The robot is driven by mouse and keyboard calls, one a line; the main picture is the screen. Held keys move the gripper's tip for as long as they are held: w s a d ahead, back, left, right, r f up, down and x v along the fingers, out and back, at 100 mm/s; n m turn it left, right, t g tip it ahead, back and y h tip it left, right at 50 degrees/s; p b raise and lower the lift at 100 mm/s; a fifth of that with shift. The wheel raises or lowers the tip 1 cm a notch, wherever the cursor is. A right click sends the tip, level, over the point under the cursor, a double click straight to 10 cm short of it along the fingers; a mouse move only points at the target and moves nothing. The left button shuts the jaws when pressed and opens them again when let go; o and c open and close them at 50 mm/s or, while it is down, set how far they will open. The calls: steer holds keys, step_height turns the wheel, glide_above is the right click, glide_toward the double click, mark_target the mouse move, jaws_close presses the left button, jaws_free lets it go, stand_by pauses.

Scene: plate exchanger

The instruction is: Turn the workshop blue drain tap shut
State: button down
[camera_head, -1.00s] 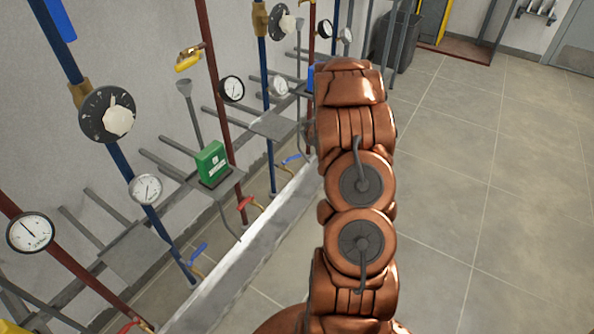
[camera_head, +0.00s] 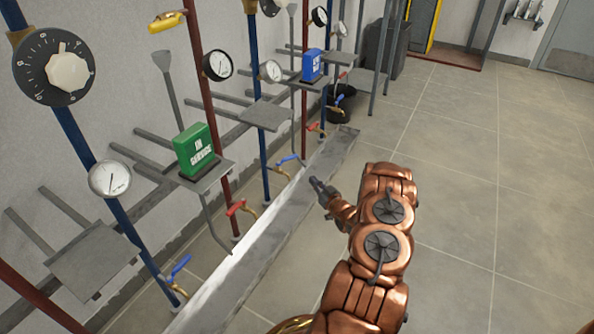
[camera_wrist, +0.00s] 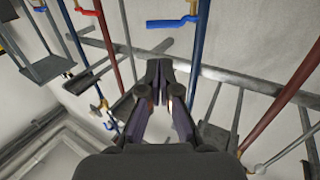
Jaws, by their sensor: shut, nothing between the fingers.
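Several drain taps with blue levers sit low on the blue pipes in the head view: a near one (camera_head: 178,268), a middle one (camera_head: 287,160) and a far one (camera_head: 335,109). I cannot tell which belongs to the workshop. My gripper (camera_head: 314,182) is shut and empty, out over the floor side of the trough, to the right of and nearer than the middle blue tap, and apart from it. In the wrist view the closed fingers (camera_wrist: 160,72) point towards the wall pipes. A blue lever (camera_wrist: 170,23) on a brass tap lies beyond and above them, not touched.
Red-levered taps (camera_head: 236,207) sit on the red pipes between the blue ones. A long grey trough (camera_head: 270,225) runs below. A green "IN SERVICE" block (camera_head: 195,150) and a blue block (camera_head: 311,66) stand on shelves. A black bucket (camera_head: 342,103) is at the far end. Floor at right is clear.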

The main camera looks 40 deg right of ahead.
steer(key=b, duration=0.4)
glide_toward(295, 158)
steer(key=a+x, duration=0.1)
steer(key=x, duration=0.4)
steer(key=shift+b+x, duration=0.55)
steer(key=shift+x, duration=0.7)
steer(key=shift+w+d+r+p, duration=0.15)
steer(key=shift+w+d+p, duration=0.15)
steer(key=shift+p, duration=0.2)
steer(key=shift+w+d+p, duration=0.3)
steer(key=shift+w+p, duration=0.2)
steer(key=shift+w, duration=0.05)
steer(key=shift+w+d+p, duration=0.3)
steer(key=shift+w+p, duration=0.15)
steer(key=shift+w, duration=0.4)
steer(key=s+d+p, duration=0.4)
steer(key=s, duration=0.9)
steer(key=shift+s, duration=0.2)
